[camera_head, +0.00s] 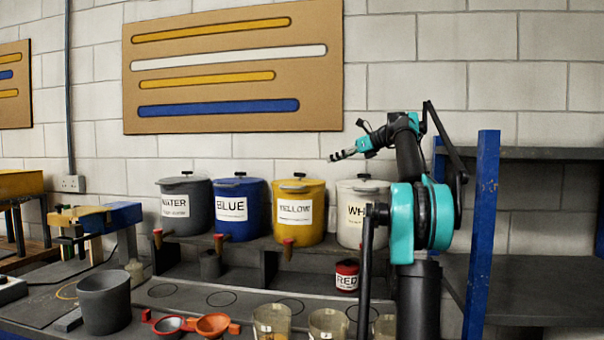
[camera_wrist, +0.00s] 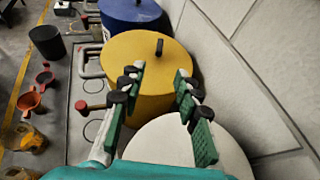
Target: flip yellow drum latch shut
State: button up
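The yellow drum (camera_head: 316,225) stands on the shelf between the blue and white drums, with a black lid knob and a "YELLOW" label. A grey metal piece (camera_head: 294,189) lies at its front rim, perhaps the latch; its state is too small to tell. In the wrist view the yellow lid (camera_wrist: 122,55) lies beyond my fingers, and a grey bracket (camera_wrist: 87,60) sticks out from its left side. My gripper (camera_wrist: 160,78) is open and empty. In the head view my gripper (camera_head: 340,155) is above and right of the yellow drum, over the white drum, apart from both.
The white drum (camera_head: 375,228) is close below my gripper. The blue drum (camera_head: 253,219) and grey water drum (camera_head: 198,226) stand left. A red can (camera_head: 346,275), cups and scoops (camera_head: 213,324) are lower in front. The wall is close behind the drums.

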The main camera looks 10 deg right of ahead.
aim_at(300, 176)
jog(key=x, duration=1.5)
jog(key=shift+f, duration=0.1)
jog(key=shift+c, duration=0.6)
grip_shut()
